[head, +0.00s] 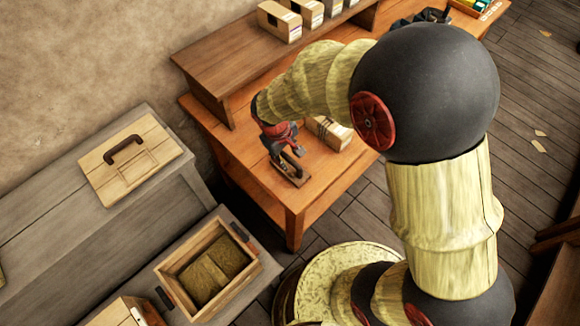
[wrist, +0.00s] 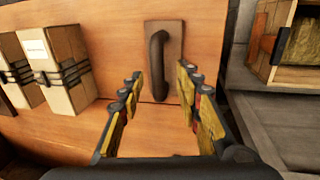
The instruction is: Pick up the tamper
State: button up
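The tamper, a flat wooden block (head: 293,180) with a dark bar handle, sits on the orange wooden bench near its front left corner. In the wrist view, the tamper (wrist: 177,29) is straight ahead, its dark curved handle running up the picture. My gripper (head: 289,154) is just over the tamper and partly hides it. In the wrist view, my gripper (wrist: 160,84) is open, with one finger on each side of the handle's near end. Nothing is held. I cannot tell whether the fingers touch the handle.
Strapped boxes (wrist: 56,68) stand left of the tamper in the wrist view; one box (head: 327,132) shows on the bench. A raised shelf (head: 225,72) is behind. An open wooden crate (head: 168,272) and a handled wooden lid (head: 105,176) are on the grey furniture at left.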

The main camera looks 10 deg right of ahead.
aim_at(289, 159)
jog(key=f, duration=0.2)
jog(key=w+f+b, duration=0.1)
jog(key=f, duration=0.1)
jog(key=shift+d+f, duration=0.1)
jog(key=shift+d, duration=0.25)
jog(key=shift+c, duration=1.1)
grip_shut()
